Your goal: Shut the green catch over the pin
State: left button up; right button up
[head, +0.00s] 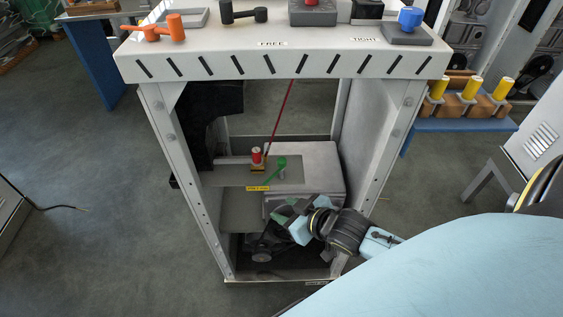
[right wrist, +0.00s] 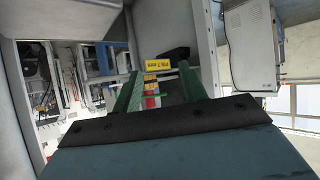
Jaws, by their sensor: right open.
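The green catch (head: 273,170) is a short lever with a round knob. It leans up to the right on the shelf inside the dispenser frame. The red-topped pin (head: 256,157) stands upright on a small base just left of the catch. The catch appears beside the pin, not over it. My right gripper (head: 285,212) is below and in front of the catch, apart from it. In the right wrist view its green fingers (right wrist: 158,86) are spread with nothing held between them. A yellow label (right wrist: 157,63) shows beyond them. My left gripper is out of view.
The white frame's top (head: 270,60) overhangs the shelf, and legs stand on both sides. A grey box (head: 318,160) is right of the catch. A thin red cord (head: 280,115) hangs down to the pin. An orange handle (head: 165,28) and a blue knob (head: 410,18) are on top.

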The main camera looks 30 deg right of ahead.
aim_at(281, 162)
jog(key=w+d+r+n+t+y, duration=0.1)
jog(key=d+y, duration=0.1)
jog(key=w+d+r+n+t+y, duration=0.1)
jog(key=w+d+y, duration=0.1)
jog(key=d, duration=0.1)
jog(key=w+d+r+t+y, duration=0.1)
jog(key=d+y, duration=0.1)
jog(key=d, duration=0.1)
jog(key=shift+w+r+n+t, duration=0.15)
jog(key=shift+r+n+t, duration=0.15)
jog(key=shift+n, duration=0.1)
jog(key=shift+n+y, duration=0.3)
jog(key=shift+y, duration=0.3)
jog(key=x, duration=0.4)
jog(key=r+b+x, duration=0.1)
jog(key=x, duration=0.1)
jog(key=shift+w+d, duration=0.15)
jog(key=shift+w, duration=0.4)
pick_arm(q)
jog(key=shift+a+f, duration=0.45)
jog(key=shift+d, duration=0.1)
pick_arm(e)
jog(key=shift+c, duration=0.6)
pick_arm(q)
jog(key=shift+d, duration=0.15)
pick_arm(e)
grip_shut()
